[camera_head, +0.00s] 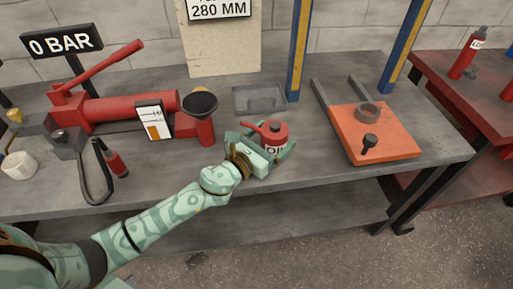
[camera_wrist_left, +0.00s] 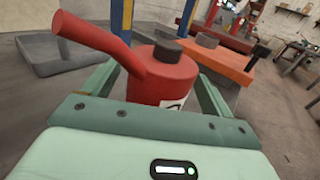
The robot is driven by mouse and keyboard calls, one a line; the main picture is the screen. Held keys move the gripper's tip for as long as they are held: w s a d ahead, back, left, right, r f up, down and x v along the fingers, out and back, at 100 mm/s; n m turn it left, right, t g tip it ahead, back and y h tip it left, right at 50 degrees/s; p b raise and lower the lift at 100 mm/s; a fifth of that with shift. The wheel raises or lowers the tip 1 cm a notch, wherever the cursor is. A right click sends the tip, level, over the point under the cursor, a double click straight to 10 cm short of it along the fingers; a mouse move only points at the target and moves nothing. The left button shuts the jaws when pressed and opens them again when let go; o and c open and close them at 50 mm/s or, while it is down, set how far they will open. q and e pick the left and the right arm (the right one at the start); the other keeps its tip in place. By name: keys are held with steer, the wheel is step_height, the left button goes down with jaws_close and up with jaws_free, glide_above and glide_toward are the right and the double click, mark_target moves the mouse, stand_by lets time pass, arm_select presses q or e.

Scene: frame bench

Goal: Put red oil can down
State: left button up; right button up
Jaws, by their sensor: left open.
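The red oil can (camera_head: 274,131) stands upright on the grey bench, with its spout toward the left and a dark cap on top. It also shows in the left wrist view (camera_wrist_left: 165,75), between the two green fingers. My left gripper (camera_head: 268,148) is open, with its fingers on either side of the can. Whether a finger touches the can I cannot tell. The can's lower part is hidden behind the gripper's palm. My right gripper is not in view.
A grey tray (camera_head: 258,99) lies behind the can. An orange plate (camera_head: 375,133) with a ring and a dark knob is to the right. A red pump (camera_head: 125,106), a black funnel (camera_head: 200,103) and a white mug (camera_head: 19,166) stand to the left. Blue-yellow posts (camera_head: 299,50) rise behind.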

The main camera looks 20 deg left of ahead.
arm_select(q)
steer(key=v, duration=0.9)
steer(key=shift+s+a, duration=0.1)
steer(key=shift+s, duration=0.05)
